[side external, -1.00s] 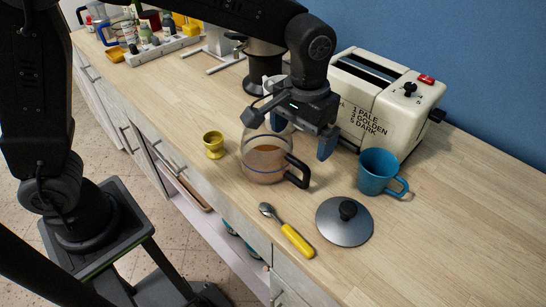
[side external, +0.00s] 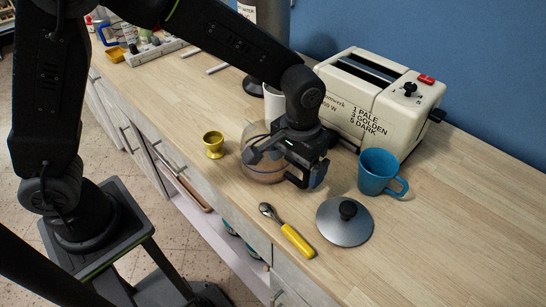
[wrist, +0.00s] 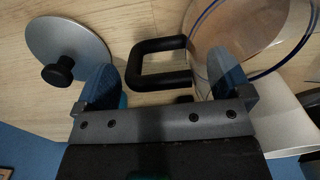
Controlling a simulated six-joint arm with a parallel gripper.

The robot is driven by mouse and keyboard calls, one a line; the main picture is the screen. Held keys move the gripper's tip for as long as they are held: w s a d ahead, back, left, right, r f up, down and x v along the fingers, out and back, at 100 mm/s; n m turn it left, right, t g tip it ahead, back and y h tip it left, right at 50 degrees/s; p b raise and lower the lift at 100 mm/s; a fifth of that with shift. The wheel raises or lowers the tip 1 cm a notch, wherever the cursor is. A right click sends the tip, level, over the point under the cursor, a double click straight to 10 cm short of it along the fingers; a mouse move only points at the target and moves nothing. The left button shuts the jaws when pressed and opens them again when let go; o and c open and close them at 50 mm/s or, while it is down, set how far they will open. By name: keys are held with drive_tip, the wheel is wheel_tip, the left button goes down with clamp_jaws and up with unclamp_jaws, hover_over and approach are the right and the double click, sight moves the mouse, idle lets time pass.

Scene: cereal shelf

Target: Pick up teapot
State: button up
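The teapot (side external: 262,172) is a clear glass pot with brown liquid, blue lines and a black handle. It stands upright on the wooden counter, partly hidden behind my gripper (side external: 288,164). In the wrist view the glass body (wrist: 245,30) is at upper right, and the black handle (wrist: 158,45) lies between my gripper's two blue fingers (wrist: 161,80). The fingers are wide apart, with a gap visible on the handle's left side. The right finger overlaps the edge of the glass in the picture; I cannot tell if it touches.
A lid with a black knob (side external: 345,225), a yellow-handled spoon (side external: 290,234) and a blue mug (side external: 378,172) sit nearby. A yellow egg cup (side external: 214,146) is left of the teapot. A cream toaster (side external: 385,105) stands behind. The counter's right side is clear.

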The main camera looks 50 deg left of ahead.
drive_tip(key=c, duration=1.2)
drive_tip(key=shift+r, duration=0.2)
drive_tip(key=shift+r, duration=2)
drive_tip(key=a+r, duration=0.6)
drive_tip(key=a, duration=0.5)
drive_tip(key=shift+a+r, duration=0.25)
drive_tip(key=shift+r, duration=0.05)
